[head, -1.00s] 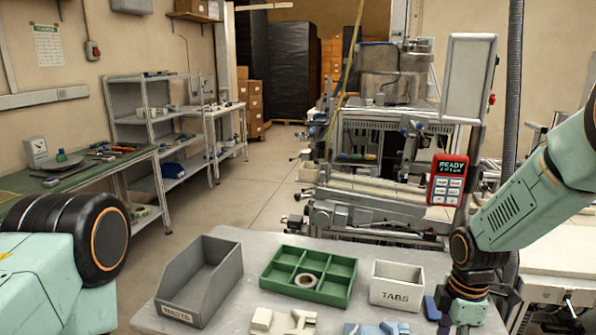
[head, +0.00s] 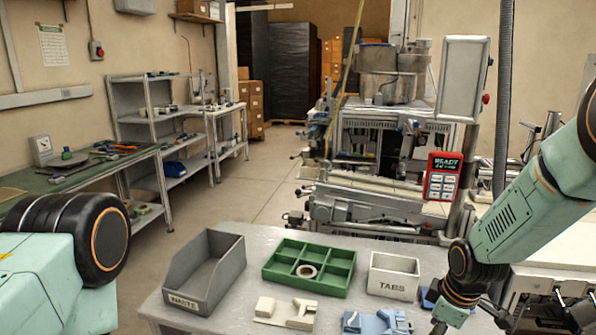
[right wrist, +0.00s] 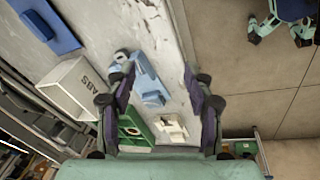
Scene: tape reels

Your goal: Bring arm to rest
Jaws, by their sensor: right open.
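My right arm comes in from the right of the head view, its wrist (head: 468,283) over the right end of the grey table. In the right wrist view my right gripper (right wrist: 158,82) is open, with nothing between its fingers. It is above the table's edge. My left arm fills the lower left of the head view, and its gripper is out of view. A tape reel (head: 306,271) lies in the green divided tray (head: 342,260).
The grey WASTE bin (head: 222,262) stands left of the green tray, the white TABS box (head: 393,276) right of it. A cream fixture (head: 287,311) and a blue fixture (head: 377,321) sit at the table's front. A machine with a red READY panel (head: 442,177) stands behind.

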